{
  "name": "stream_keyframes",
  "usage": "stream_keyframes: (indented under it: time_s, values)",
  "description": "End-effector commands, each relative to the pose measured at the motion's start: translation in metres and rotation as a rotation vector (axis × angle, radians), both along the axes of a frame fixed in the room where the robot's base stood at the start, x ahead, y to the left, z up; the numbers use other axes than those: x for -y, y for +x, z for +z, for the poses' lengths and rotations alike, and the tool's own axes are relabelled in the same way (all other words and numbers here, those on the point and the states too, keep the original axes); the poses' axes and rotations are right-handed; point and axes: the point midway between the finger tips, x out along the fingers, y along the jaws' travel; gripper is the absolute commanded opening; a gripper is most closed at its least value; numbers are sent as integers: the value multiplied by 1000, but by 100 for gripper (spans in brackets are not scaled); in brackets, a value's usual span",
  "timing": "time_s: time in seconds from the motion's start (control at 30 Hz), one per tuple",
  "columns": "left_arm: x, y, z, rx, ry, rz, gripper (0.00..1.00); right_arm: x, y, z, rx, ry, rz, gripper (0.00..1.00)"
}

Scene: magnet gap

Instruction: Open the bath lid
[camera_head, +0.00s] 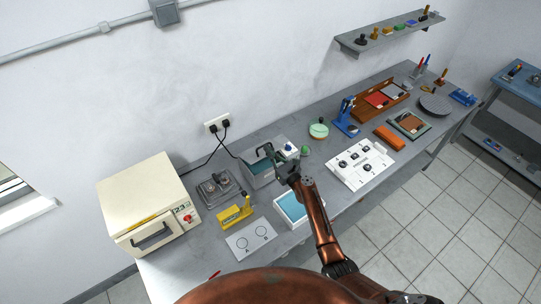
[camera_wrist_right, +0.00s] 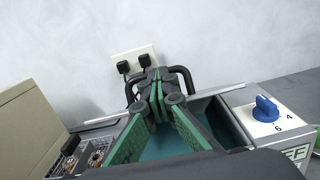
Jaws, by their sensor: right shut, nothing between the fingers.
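The bath (camera_head: 259,178) is a grey box on the bench, beside a control panel with a blue knob (camera_wrist_right: 266,106). Contact with the bath cannot be made out. My left gripper is not in view.
A cream oven (camera_head: 146,204), a twin-coil unit (camera_head: 216,188) and a yellow device (camera_head: 234,215) stand left of the bath. A blue-filled tray (camera_head: 291,208) lies in front, a white panel (camera_head: 360,164) to the right. A wall socket (camera_head: 217,123) with black plugs is behind.

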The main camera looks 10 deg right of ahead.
Motion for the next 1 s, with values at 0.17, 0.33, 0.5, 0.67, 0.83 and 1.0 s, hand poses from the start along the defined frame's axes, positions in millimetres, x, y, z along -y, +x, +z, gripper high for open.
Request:
stream_keyframes:
  time_s: [0.17,0.33,0.5,0.67,0.83,1.0]
  values:
    - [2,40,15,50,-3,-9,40,-7,16,23,2,0,-1,0]
    - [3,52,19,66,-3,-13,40,-16,33,38,2,1,1,0]
    - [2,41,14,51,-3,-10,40,-25,53,47,1,0,2,0]
    - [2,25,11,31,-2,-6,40,-28,60,50,-2,-1,0,0]
    - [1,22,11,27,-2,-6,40,-28,59,50,0,-1,1,0]
    - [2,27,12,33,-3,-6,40,-28,59,51,0,-1,1,0]
